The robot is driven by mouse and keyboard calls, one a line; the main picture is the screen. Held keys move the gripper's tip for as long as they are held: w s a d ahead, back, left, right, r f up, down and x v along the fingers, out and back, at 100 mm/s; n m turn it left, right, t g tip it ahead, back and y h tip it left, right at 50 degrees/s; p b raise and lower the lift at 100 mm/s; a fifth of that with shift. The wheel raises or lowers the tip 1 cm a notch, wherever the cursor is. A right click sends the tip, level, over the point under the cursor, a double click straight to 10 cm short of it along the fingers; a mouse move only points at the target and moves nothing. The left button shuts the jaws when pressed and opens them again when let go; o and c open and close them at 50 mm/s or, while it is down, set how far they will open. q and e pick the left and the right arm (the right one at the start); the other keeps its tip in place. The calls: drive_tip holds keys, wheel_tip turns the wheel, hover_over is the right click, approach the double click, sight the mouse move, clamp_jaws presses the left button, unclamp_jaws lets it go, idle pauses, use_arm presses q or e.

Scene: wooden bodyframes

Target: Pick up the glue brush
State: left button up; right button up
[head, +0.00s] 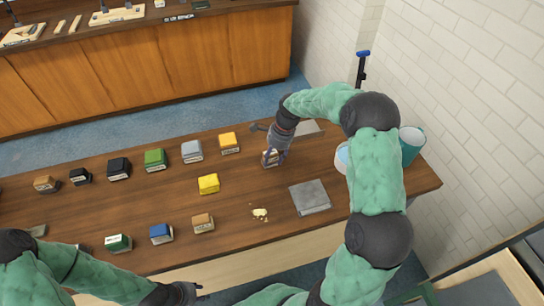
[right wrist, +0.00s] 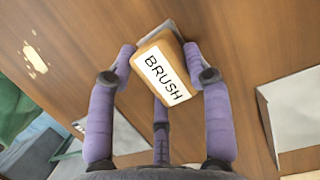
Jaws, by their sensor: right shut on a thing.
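The glue brush (head: 270,158) is a small tan block with a white label reading BRUSH, clear in the right wrist view (right wrist: 165,75). A grey edge shows behind its top. My right gripper (right wrist: 160,66) has its purple fingers around the block, one on each side and one below, and is shut on it. In the head view, my right gripper (head: 276,150) reaches down over the block at the table's middle right. I cannot tell whether the block is clear of the table. My left gripper (head: 188,292) is low at the front edge, away from the block; its fingers are unclear.
Several coloured blocks stand in rows on the wooden table (head: 130,205), including a yellow block (head: 208,184) left of my right gripper. A grey plate (head: 310,197), yellow crumbs (head: 260,214) and a teal cup (head: 411,146) are nearby. A brick wall (head: 470,120) bounds the right.

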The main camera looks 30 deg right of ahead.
sight(272, 154)
drive_tip(key=shift+r, duration=0.4)
wheel_tip(272, 154, up, 2)
drive_tip(key=shift+r+p, duration=0.1)
drive_tip(key=shift+p, duration=0.35)
drive_tip(key=s+a+r+p, duration=0.2)
drive_tip(key=s+a+r, duration=0.4)
drive_tip(key=s+r, duration=0.4)
drive_tip(key=shift+s+a, duration=0.4)
drive_tip(key=shift+s, duration=0.7)
drive_tip(key=o, duration=0.4)
drive_tip(key=shift+c, duration=1.3)
drive_tip(key=shift+d+f, duration=0.1)
